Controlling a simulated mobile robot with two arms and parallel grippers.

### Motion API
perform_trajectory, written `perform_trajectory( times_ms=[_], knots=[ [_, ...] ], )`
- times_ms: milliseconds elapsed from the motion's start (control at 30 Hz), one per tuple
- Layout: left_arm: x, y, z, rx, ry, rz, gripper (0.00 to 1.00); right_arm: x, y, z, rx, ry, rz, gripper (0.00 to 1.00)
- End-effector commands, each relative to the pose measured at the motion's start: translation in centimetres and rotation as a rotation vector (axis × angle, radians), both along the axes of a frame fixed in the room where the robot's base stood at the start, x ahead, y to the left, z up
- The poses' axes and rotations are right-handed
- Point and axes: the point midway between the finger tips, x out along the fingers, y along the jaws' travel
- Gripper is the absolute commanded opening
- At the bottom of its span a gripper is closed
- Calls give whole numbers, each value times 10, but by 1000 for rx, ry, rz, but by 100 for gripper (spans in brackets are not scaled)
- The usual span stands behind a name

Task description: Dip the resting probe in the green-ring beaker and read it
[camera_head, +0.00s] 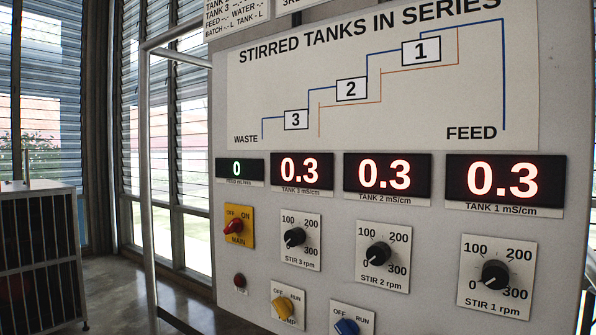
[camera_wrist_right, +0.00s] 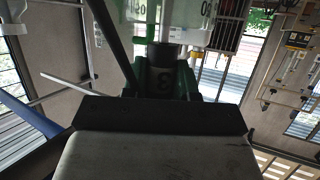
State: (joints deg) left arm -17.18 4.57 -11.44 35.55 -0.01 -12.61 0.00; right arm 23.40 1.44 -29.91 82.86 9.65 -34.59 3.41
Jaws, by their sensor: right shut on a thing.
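In the right wrist view my right gripper (camera_wrist_right: 163,75) is shut on a dark upright thing (camera_wrist_right: 163,55), which may be the probe; its tip is not clear. Just above it at the top edge are clear-walled vessels with printed markings and a greenish tint (camera_wrist_right: 140,12); I cannot tell which is the green-ring beaker or whether the held thing is in it. In the head view the red readouts for tank 3 (camera_head: 301,170), tank 2 (camera_head: 386,174) and tank 1 (camera_head: 502,180) each show 0.3 mS/cm. Neither gripper shows in the head view.
The panel (camera_head: 420,230) fills much of the head view, with stir knobs (camera_head: 294,237), a red main switch (camera_head: 234,227) and a green feed readout (camera_head: 236,169) at 0. A dark slatted unit (camera_head: 40,260) stands at far left. Bare floor (camera_head: 115,290) shows between them.

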Motion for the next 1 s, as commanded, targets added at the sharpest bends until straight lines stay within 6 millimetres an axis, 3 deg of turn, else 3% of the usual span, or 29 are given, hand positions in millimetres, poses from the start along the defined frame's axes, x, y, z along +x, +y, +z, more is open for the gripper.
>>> perform_trajectory(
  times_ms=[233, 1000],
  knots=[
    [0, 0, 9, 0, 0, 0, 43, 0, 0, 10, 0, -1, 0, 0],
    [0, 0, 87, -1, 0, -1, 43, 0, 0, 88, 0, -1, 0, 0]
  ],
)
